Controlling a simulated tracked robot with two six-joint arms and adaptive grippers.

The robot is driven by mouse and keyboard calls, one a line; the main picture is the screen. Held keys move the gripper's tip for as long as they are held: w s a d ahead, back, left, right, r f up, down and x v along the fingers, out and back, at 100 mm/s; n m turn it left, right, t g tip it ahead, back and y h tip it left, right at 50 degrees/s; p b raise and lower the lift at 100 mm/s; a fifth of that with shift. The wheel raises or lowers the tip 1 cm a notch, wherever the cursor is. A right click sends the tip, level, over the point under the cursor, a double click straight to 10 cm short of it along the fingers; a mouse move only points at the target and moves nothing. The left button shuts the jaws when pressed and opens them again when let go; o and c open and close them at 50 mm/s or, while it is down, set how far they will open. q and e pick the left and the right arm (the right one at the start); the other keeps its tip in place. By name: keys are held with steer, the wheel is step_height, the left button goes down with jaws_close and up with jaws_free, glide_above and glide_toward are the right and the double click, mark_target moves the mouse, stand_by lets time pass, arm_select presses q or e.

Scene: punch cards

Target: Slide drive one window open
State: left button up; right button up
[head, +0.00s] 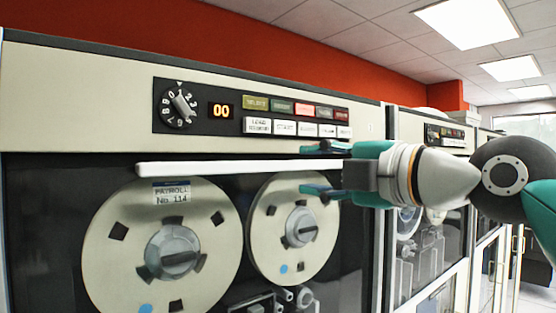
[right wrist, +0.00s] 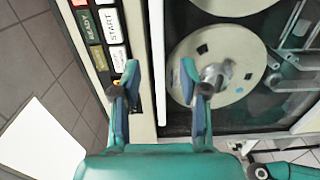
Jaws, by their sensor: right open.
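The drive one window (head: 222,225) is a dark glass pane on the front of the near tape drive, with reels showing behind it. A long white bar (head: 220,167) runs level along its top, under the control panel. My right gripper (head: 308,169) is open at the bar's right part, one finger above the bar's line and one below. In the right wrist view, the white bar (right wrist: 157,70) appears between the open fingers (right wrist: 160,85). I cannot tell whether either finger touches it. The gripper hides the bar's right end in the head view. My left gripper is out of view.
A control panel (head: 250,108) with a dial, a lit 00 display and buttons sits just above the bar. The left reel (head: 120,255) carries a PAYROLL label. A second tape drive (head: 437,250) stands to the right, behind my right arm.

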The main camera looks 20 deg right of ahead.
mark_target(279, 167)
steer(key=p+x, duration=0.2)
steer(key=x, duration=0.6)
steer(key=shift+w+a+p, duration=0.15)
steer(key=shift+w+p, duration=0.05)
steer(key=shift+p, duration=0.15)
jaws_close()
